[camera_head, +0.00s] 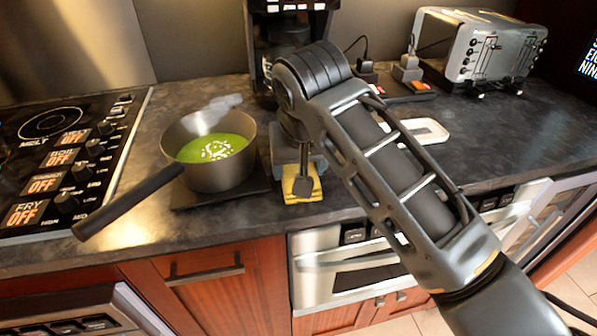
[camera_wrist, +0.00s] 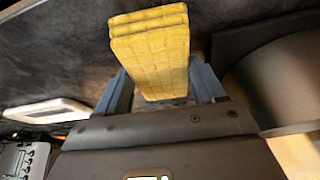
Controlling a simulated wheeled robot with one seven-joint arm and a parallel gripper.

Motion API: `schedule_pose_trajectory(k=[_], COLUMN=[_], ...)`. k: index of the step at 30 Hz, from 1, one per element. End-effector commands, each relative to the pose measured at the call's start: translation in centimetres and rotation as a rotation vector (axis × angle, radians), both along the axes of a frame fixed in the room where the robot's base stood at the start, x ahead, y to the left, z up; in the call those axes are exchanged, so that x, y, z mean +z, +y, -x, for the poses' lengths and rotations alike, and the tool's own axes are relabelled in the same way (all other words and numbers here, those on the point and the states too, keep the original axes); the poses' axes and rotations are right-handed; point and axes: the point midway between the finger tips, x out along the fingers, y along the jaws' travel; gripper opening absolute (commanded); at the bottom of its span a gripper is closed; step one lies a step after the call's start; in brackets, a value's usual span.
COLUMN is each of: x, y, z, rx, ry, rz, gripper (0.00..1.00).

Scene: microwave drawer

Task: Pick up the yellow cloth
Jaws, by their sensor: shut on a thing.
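The yellow cloth (camera_head: 313,192) is at the front of the dark counter, just right of the pot, partly hidden by my gripper (camera_head: 299,172). In the wrist view the cloth (camera_wrist: 150,48) looks like a folded, thick pad with a quilted texture. It sits between the two blue-grey fingers of my gripper (camera_wrist: 160,85), one on each side. My gripper is shut on the cloth. I cannot tell whether the cloth touches the counter.
A stove (camera_head: 60,165) is at far left. A coffee machine (camera_head: 262,45), toaster (camera_head: 490,50) and white dish (camera_head: 424,131) stand behind and right.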

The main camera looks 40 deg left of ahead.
Motion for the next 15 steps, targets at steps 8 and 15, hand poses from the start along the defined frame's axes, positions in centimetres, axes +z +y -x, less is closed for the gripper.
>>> schedule_pose_trajectory(k=[8, 15], x=[0.1, 2.1], y=[0.0, 0.0], z=[0.0, 0.0], rx=[0.0, 0.0], ry=[0.001, 0.0], rz=[0.001, 0.0], gripper=[0.39, 0.39])
